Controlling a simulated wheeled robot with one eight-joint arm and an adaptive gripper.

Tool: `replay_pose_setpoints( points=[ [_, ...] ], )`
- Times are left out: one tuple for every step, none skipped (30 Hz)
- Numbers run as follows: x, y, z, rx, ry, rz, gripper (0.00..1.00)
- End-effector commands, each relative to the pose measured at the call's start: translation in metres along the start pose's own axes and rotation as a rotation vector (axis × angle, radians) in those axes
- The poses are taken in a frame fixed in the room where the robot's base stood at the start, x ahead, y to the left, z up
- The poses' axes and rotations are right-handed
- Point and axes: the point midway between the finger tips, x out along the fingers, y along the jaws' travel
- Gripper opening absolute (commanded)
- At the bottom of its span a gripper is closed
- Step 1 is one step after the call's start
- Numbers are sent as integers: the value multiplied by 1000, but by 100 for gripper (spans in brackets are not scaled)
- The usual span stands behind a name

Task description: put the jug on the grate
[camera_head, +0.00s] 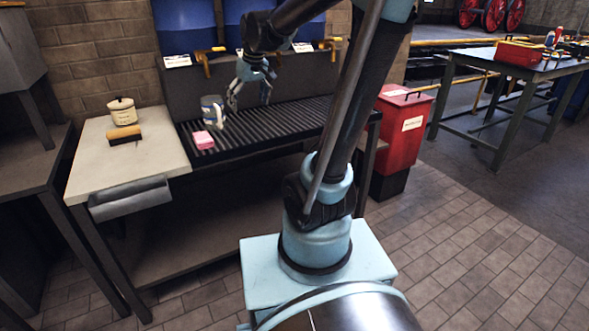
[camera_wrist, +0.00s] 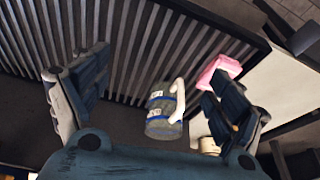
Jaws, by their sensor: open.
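The jug (camera_head: 212,110) is grey-white with blue bands and a pale handle. In the head view it appears upright on the dark slatted grate (camera_head: 290,124), near its left end. In the wrist view the jug (camera_wrist: 160,112) shows between my spread fingers, with its handle toward the right and slats behind it. My gripper (camera_head: 249,97) is open and empty, just right of the jug and a little above the grate. The open fingers also show in the wrist view (camera_wrist: 155,80). I see no contact between fingers and jug, though the exact gap is hard to judge.
A pink sponge (camera_head: 203,139) lies at the grate's left front edge. A pale worktop (camera_head: 90,165) to the left holds a lidded pot (camera_head: 122,110) and a brush (camera_head: 125,135). Taps (camera_head: 206,62) project above the grate's back. A red bin (camera_head: 403,130) stands right.

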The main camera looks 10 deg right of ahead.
Motion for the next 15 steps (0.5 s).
replay_pose_setpoints(
  points=[
    [-2,4,22,24,-7,8,88],
    [-2,6,33,38,-12,13,88],
    [-2,7,49,55,-18,18,88],
    [-2,8,61,68,-23,22,88],
    [-2,10,72,82,-28,26,88],
    [-1,11,87,100,-34,31,88],
    [0,12,99,113,-39,35,88],
    [1,12,110,127,-43,40,88],
    [2,13,125,144,-49,45,88],
    [4,14,136,158,-54,49,88],
    [6,14,147,172,-59,54,88],
    [8,14,162,190,-65,60,88],
    [10,14,173,202,-70,64,88],
    [12,14,184,216,-74,68,88],
    [16,14,198,235,-80,74,88]
  ],
)
